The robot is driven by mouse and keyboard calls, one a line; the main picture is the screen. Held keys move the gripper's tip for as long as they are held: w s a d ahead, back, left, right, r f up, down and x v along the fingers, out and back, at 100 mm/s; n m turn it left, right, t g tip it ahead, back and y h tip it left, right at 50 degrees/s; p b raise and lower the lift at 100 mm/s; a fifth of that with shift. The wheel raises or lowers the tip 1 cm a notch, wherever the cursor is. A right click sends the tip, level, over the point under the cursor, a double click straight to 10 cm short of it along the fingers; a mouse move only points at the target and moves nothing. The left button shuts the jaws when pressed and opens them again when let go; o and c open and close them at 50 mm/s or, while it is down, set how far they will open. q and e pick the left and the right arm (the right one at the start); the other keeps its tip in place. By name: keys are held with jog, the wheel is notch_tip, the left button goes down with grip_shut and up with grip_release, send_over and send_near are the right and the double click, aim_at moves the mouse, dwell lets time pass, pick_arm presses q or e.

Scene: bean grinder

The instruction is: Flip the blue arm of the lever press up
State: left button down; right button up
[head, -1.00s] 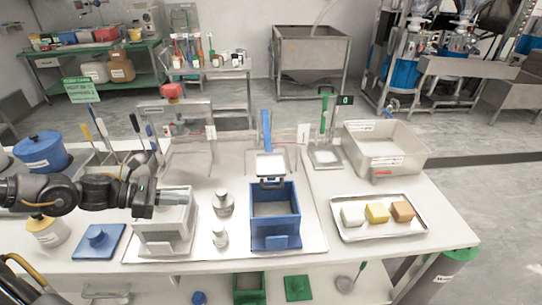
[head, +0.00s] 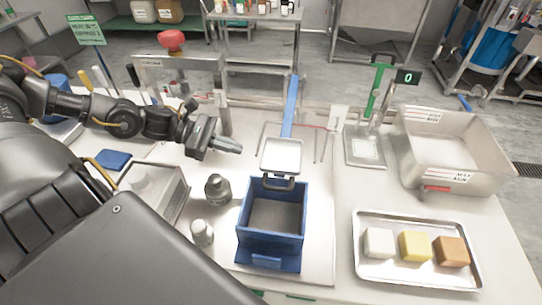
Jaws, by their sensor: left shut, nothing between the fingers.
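The lever press has a blue arm (head: 290,106) that runs from a square metal plate (head: 282,153) towards the back of the table. I cannot tell its exact tilt. The plate shows just behind and above an open blue box (head: 270,257), with a dark handle piece between them. My left gripper (head: 238,149) is shut and empty. It points right, and in the picture it is left of the plate and lower than the blue arm, apart from both. My right gripper is not in view.
Two grey weights (head: 217,189) stand left of the blue box. A grey box (head: 160,190) is partly hidden by my body. A green-handled press (head: 378,90), a grey bin (head: 455,150) and a tray (head: 372,275) with three blocks are at right. A red-knobbed frame (head: 171,41) stands behind my left arm.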

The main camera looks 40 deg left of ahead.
aim_at(263, 156)
pick_arm(q)
jog(key=p+x, duration=0.1)
jog(key=x, duration=0.7)
jog(key=shift+w+d, duration=0.2)
jog(key=shift+w, duration=0.05)
jog(key=shift+x, duration=0.75)
jog(key=shift+f, duration=0.15)
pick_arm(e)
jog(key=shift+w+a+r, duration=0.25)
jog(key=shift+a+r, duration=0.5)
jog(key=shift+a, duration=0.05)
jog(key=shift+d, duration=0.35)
